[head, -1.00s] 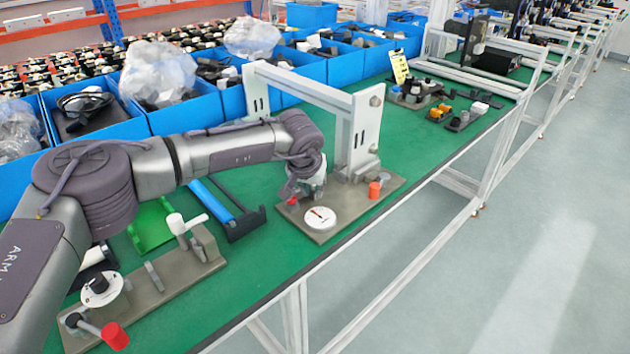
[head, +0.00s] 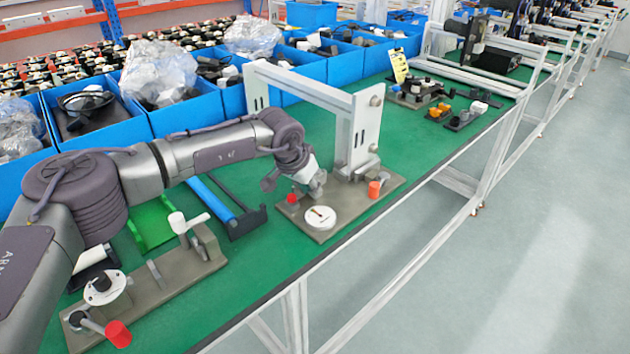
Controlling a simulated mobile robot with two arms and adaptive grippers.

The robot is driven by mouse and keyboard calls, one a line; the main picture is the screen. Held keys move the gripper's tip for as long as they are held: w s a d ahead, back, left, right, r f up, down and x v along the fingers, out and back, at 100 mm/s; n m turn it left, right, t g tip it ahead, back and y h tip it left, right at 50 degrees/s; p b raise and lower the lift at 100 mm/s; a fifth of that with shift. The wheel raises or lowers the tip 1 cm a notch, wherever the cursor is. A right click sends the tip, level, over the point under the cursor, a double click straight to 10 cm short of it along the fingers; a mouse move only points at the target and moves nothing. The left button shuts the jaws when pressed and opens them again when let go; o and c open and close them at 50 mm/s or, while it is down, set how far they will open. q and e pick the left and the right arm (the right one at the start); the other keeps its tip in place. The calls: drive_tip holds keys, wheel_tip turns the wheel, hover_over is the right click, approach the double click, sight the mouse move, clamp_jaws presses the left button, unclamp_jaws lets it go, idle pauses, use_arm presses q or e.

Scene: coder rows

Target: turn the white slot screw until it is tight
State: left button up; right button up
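A white round disc (head: 320,217) with a dark and reddish slot-like mark lies on the grey-brown base plate (head: 345,222) of the middle fixture. It looks like the white slot screw, but its mark is small. My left gripper (head: 317,186) is above the back of that plate, behind and above the disc and apart from it. Its fingers are small and partly turned away, so I cannot tell whether they are open or shut. I see nothing held in it. My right gripper is out of view.
A red button (head: 292,198) and an orange-red cylinder (head: 374,190) sit on the same plate. A white-grey gantry frame (head: 362,125) rises just behind. A second fixture (head: 160,283) with a black-knobbed white dial (head: 104,288) is front left. Blue bins (head: 185,108) line the back.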

use_arm(q)
drive_tip(key=shift+w+r, duration=0.55)
drive_tip(key=n+b, duration=0.1)
drive_tip(key=n+t+b, duration=0.1)
drive_tip(key=shift+d+f+n+y, duration=0.2)
drive_tip(key=shift+d+n+y, duration=0.1)
drive_tip(key=shift+d+y, duration=0.1)
drive_tip(key=shift+d+f+n+y+b, duration=0.1)
drive_tip(key=shift+d+n+y+b, duration=0.2)
drive_tip(key=shift+n, duration=0.4)
drive_tip(key=shift+d+n+y+b, duration=0.25)
drive_tip(key=shift+n+b, duration=0.2)
drive_tip(key=shift+n, duration=0.35)
drive_tip(key=shift+w+d+f+n+y, duration=0.1)
drive_tip(key=shift+d+n+y, duration=0.1)
drive_tip(key=shift+n+y, duration=0.45)
drive_tip(key=shift+d+n+b, duration=0.2)
drive_tip(key=shift+n+b, duration=0.15)
drive_tip(key=shift+n, duration=0.5)
drive_tip(key=shift+w+d+n+y, duration=0.15)
drive_tip(key=shift+n+y, duration=0.25)
drive_tip(key=shift+n, duration=0.2)
drive_tip(key=shift+f+n, duration=0.15)
drive_tip(key=shift+n, duration=0.45)
drive_tip(key=n+g+y, duration=0.1)
drive_tip(key=n+y, duration=0.1)
drive_tip(key=n, duration=0.2)
drive_tip(key=shift+w+d+f, duration=0.1)
drive_tip(key=shift+d, duration=0.05)
